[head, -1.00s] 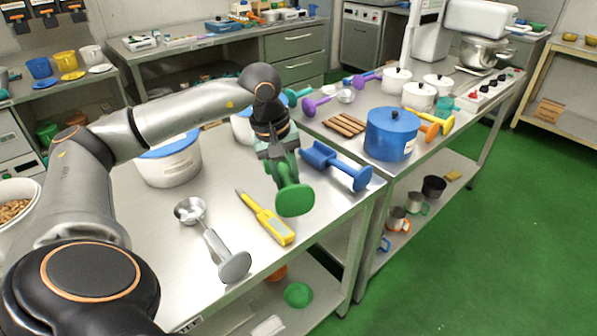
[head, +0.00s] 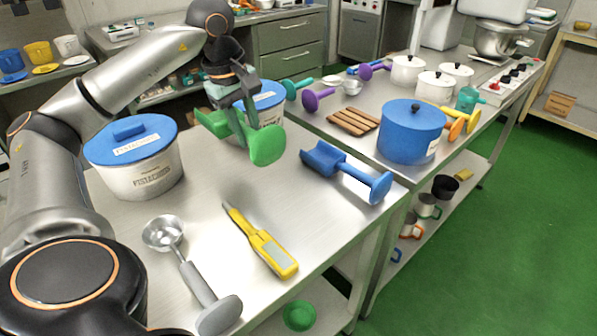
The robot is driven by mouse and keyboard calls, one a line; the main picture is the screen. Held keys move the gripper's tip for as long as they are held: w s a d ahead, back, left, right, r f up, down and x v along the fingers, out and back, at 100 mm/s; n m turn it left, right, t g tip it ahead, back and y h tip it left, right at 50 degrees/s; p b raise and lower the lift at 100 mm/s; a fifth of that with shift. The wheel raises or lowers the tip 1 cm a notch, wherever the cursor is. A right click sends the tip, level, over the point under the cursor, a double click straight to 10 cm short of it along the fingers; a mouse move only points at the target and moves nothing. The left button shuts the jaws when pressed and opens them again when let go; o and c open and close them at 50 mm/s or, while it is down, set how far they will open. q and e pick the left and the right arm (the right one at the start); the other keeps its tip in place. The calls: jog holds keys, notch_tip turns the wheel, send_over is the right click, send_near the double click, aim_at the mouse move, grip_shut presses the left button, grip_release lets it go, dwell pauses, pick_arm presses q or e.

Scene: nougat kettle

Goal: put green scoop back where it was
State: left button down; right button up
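My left gripper (head: 241,108) is shut on the green scoop (head: 266,146), around its handle. The scoop is held above the steel table (head: 215,188), its round end disc facing me and its bowl to the left, in front of a white tub with a blue lid (head: 268,97). The gripper partly hides the scoop's handle. A blue scoop (head: 345,171) lies on the table to the right of it. My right gripper is not in view.
A white tub with a blue lid (head: 140,170) stands at left. A metal scoop (head: 195,275) and a yellow tool (head: 260,242) lie in front. A blue pot (head: 411,132) and a wooden rack (head: 353,121) are at right. The table below the scoop is bare.

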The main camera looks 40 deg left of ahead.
pick_arm(q)
jog(key=shift+w+f, duration=0.15)
jog(key=shift+f, duration=0.35)
jog(key=w+d+f, duration=0.1)
jog(key=d+f, duration=0.1)
jog(key=d, duration=0.2)
jog(key=w+d+f, duration=0.2)
jog(key=d+f, duration=0.1)
jog(key=w+d+f, duration=0.2)
jog(key=d+f, duration=0.1)
jog(key=d, duration=0.1)
jog(key=shift+w+d+f, duration=0.25)
jog(key=shift+d, duration=0.05)
jog(key=f, duration=0.1)
jog(key=d+f, duration=0.1)
jog(key=f, duration=0.1)
jog(key=shift+w+f, duration=0.2)
jog(key=shift+f, duration=0.45)
jog(key=shift+f, duration=0.1)
jog(key=c, duration=0.6)
grip_release()
jog(key=shift+c, duration=0.2)
